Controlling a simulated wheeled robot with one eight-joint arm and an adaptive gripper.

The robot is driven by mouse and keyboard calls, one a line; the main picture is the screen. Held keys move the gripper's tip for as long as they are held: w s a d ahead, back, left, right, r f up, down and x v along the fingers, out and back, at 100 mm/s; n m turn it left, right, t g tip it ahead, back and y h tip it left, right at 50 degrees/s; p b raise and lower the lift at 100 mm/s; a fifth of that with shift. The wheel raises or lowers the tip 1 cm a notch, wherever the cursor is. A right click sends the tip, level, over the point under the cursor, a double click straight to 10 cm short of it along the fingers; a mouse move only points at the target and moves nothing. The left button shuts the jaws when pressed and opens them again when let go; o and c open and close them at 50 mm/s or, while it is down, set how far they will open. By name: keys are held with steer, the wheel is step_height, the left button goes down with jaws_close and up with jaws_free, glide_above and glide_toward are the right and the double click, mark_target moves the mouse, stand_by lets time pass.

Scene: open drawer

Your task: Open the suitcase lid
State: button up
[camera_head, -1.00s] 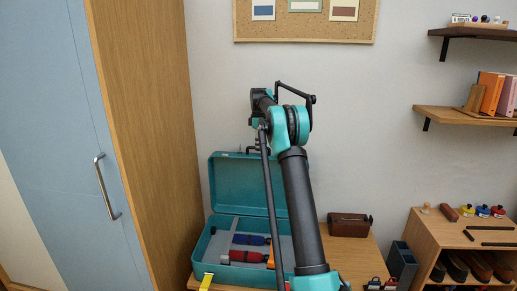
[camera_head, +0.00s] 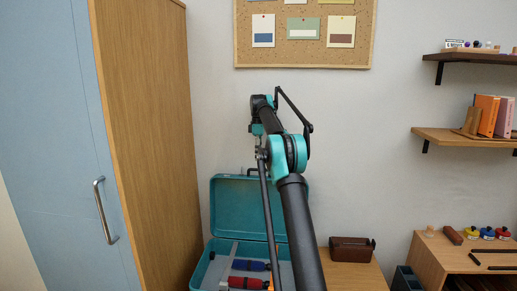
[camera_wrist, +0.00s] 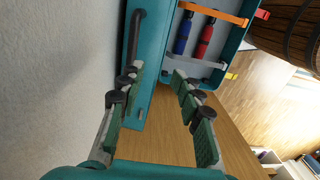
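The teal suitcase stands on the wooden table with its lid (camera_head: 240,205) raised upright near the wall. Its base (camera_head: 212,264) holds a blue and a red tool in a grey insert. In the wrist view the lid (camera_wrist: 148,65) shows as a teal strip with a dark handle (camera_wrist: 136,40). My gripper (camera_wrist: 158,78) is open, its two green-padded fingers spread apart with nothing held. The lid lies beyond the fingertips in that view; I cannot tell any contact.
A tall wooden cabinet (camera_head: 150,130) with a blue door stands close on the left. A brown case (camera_head: 351,250) sits on the table to the right. The wall is close behind the lid. Shelves (camera_head: 470,138) hang at the right.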

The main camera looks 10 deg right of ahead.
steer(key=shift+w+r, duration=0.1)
steer(key=shift+r, duration=2)
steer(key=shift+w+d+m, duration=0.1)
steer(key=shift+d+m, duration=0.05)
steer(key=shift+m, duration=0.15)
steer(key=c, duration=0.5)
steer(key=shift+w+d+m+t, duration=0.15)
steer(key=shift+m+t, duration=0.15)
steer(key=shift+m, duration=0.2)
steer(key=shift+c, duration=0.9)
steer(key=m, duration=0.2)
steer(key=w+m+t, duration=0.1)
steer(key=shift+d+f+m, duration=0.2)
steer(key=shift+d+m, duration=0.1)
steer(key=shift+m, duration=0.1)
jaws_close()
steer(key=m+t+h, duration=0.1)
steer(key=m+t, duration=0.2)
steer(key=m, duration=1)
glide_above(265, 176)
steer(key=f, duration=1.1)
steer(key=shift+w+d+f, duration=0.1)
steer(key=shift+w, duration=0.1)
